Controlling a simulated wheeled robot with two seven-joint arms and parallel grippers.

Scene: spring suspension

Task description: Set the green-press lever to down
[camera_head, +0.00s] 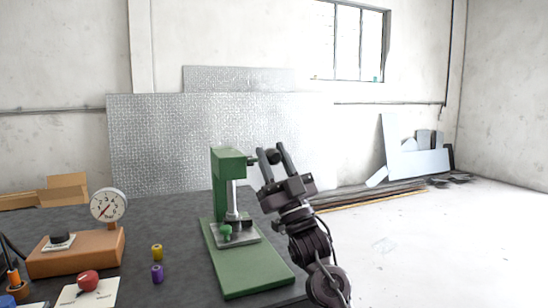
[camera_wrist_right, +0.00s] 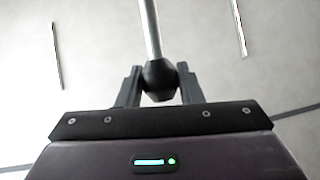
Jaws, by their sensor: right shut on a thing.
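The green press (camera_head: 228,163) stands upright on its green base at the right end of the dark table. Its lever ends in a dark knob (camera_head: 273,156), which sticks out to the right of the press head at about head height, roughly level. My right gripper (camera_head: 271,153) is shut on this knob, with one finger on each side. In the right wrist view the dark knob (camera_wrist_right: 160,80) sits between the fingertips, and the pale lever rod (camera_wrist_right: 150,28) runs up from it. My left gripper is not in view.
A dial gauge (camera_head: 108,205) stands on an orange-brown block (camera_head: 75,254) at the left. A red knob (camera_head: 88,280) is at the front left. Right of the press is open floor.

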